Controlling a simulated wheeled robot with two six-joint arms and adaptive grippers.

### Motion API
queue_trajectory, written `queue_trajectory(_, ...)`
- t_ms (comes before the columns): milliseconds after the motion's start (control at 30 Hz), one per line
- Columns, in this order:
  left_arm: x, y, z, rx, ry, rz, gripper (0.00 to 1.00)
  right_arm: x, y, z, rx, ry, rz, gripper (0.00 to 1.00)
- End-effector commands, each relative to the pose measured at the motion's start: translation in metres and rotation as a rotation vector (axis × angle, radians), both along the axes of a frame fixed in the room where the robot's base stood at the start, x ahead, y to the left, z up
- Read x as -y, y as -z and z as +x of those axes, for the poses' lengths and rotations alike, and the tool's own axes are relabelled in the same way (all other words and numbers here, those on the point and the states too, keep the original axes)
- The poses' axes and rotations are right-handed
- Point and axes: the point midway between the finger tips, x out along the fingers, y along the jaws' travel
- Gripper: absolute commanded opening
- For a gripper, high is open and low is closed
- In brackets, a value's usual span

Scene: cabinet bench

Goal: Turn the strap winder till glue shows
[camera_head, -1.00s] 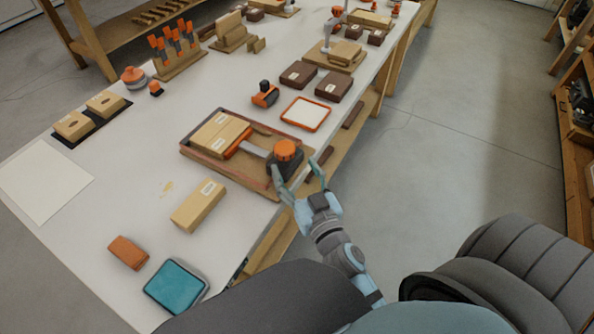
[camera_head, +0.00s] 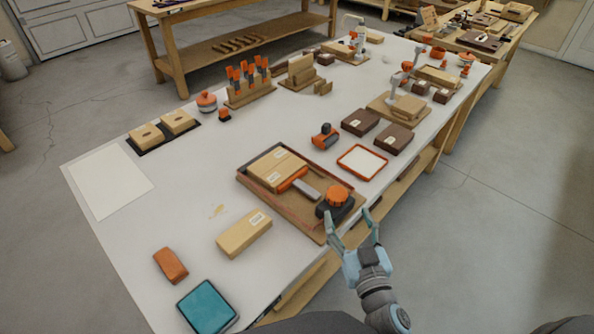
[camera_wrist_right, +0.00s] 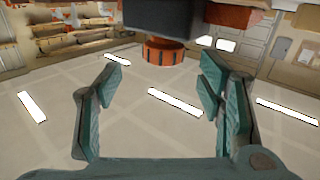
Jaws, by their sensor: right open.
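The strap winder has an orange ribbed knob (camera_head: 337,195) on a black body at the right corner of a wooden tray (camera_head: 290,216). A grey bar with an orange end (camera_head: 300,184) lies between the winder and two pale wood blocks (camera_head: 276,168) in the tray. I cannot make out glue at the blocks' joint. My right gripper (camera_head: 349,214) is open at the tray's near right corner, its fingers just short of the knob or beside it. In the right wrist view, the orange knob (camera_wrist_right: 164,52) shows beyond the spread, empty fingers (camera_wrist_right: 157,75). My left gripper is out of view.
A loose wood block (camera_head: 244,233), an orange-brown block (camera_head: 171,265) and a teal pad (camera_head: 208,306) lie left of the tray. A white-topped orange-rimmed tray (camera_head: 362,162) and dark boxes (camera_head: 361,122) stand behind the winder.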

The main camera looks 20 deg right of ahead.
Motion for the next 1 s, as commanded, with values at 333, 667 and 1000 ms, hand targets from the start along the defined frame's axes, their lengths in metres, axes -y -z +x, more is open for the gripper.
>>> queue_trajectory(333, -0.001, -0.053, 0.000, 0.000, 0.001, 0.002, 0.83, 0.049, 0.023, -0.040, -0.010, -0.458, -1.369, 0.62)
queue_trajectory(667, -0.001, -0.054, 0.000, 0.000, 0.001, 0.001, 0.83, 0.065, -0.004, -0.053, 0.438, -0.159, -2.827, 0.62)
queue_trajectory(1000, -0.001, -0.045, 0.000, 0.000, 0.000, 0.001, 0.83, 0.047, -0.008, -0.019, 0.488, -0.040, -3.052, 0.62)
